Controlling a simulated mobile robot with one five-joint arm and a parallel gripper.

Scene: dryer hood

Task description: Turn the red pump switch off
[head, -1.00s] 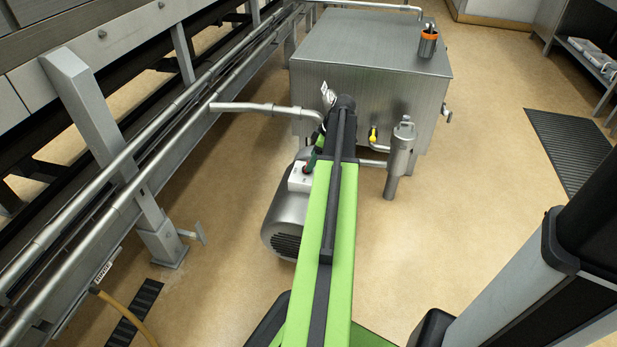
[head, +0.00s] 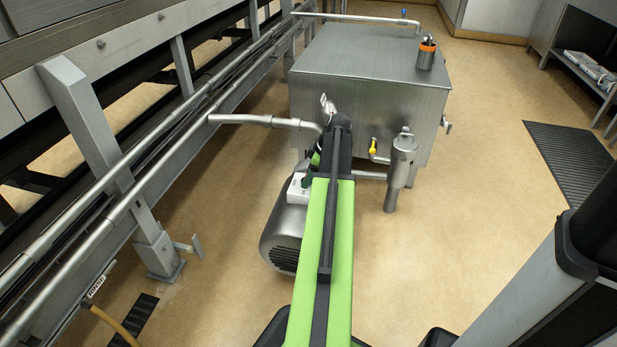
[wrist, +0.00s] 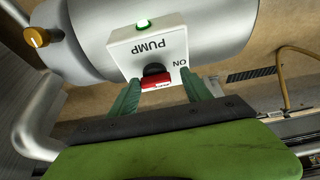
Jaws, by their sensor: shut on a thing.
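The red pump switch (wrist: 155,81) sits on a white box (wrist: 124,52) marked PUMP, with ON printed near it, upside down in the wrist view. A green lamp (wrist: 144,23) is lit on the box's edge. My gripper (wrist: 163,91) has its two green fingers at either side of the red switch and is shut on it. In the head view the white box (head: 297,188) sits on the grey pump motor (head: 283,236). My arm hides part of the motor, and the switch itself cannot be made out there.
A steel tank (head: 365,75) stands behind the pump, with an orange-rimmed cup (head: 426,54) on top. A yellow-handled valve (head: 373,147) and a steel filter housing (head: 401,160) are right of my arm. Pipes and a steel frame (head: 90,135) line the left.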

